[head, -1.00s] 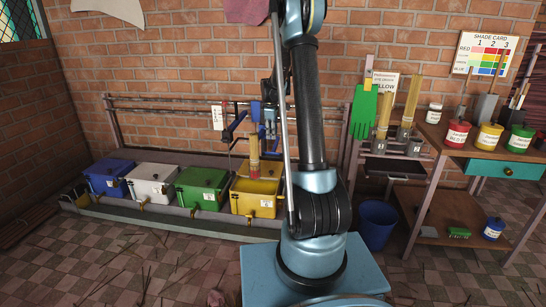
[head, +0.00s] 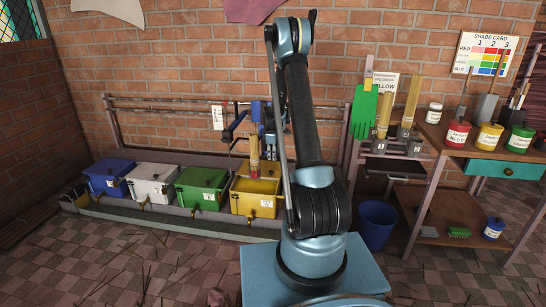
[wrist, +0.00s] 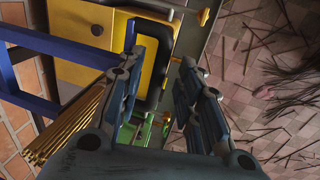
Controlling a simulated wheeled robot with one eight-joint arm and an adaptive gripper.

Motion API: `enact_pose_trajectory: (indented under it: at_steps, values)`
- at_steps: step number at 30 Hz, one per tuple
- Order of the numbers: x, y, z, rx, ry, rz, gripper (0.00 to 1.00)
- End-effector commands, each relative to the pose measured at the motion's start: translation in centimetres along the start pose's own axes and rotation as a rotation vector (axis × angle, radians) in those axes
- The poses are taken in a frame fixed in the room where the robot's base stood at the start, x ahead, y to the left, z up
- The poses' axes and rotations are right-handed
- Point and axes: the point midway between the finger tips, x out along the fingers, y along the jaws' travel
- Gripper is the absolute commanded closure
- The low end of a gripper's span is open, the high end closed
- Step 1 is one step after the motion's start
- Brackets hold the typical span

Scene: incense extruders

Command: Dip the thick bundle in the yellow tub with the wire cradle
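The yellow tub (head: 254,204) is the rightmost of the row of tubs. An upright bundle of tan sticks (head: 254,166) with a red band stands at its mouth; I cannot tell how deep its lower end is. A blue frame (head: 237,124) stands above and behind the tub; I cannot make out the wire cradle itself. The stick bundle (wrist: 68,127) shows outside the left finger. The yellow tub (wrist: 88,76) and a dark rounded loop lie beyond the fingers.
A green tub (head: 201,189), a white tub (head: 152,187) and a blue tub (head: 107,180) stand left of the yellow one. Two other bundles (head: 384,115) stand in a rack at right, above a blue bucket (head: 377,222). Loose sticks litter the floor.

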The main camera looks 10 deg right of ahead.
Motion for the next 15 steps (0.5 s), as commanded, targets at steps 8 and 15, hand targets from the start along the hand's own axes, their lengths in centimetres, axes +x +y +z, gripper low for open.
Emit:
enact_pose_trajectory:
  at_steps: [8, 15]
  values:
    - [0.51, 0.01, 0.0, 0.0, 0.0, 0.0, 0.67]
    - [0.49, 0.01, 0.0, 0.0, 0.0, 0.0, 0.94]
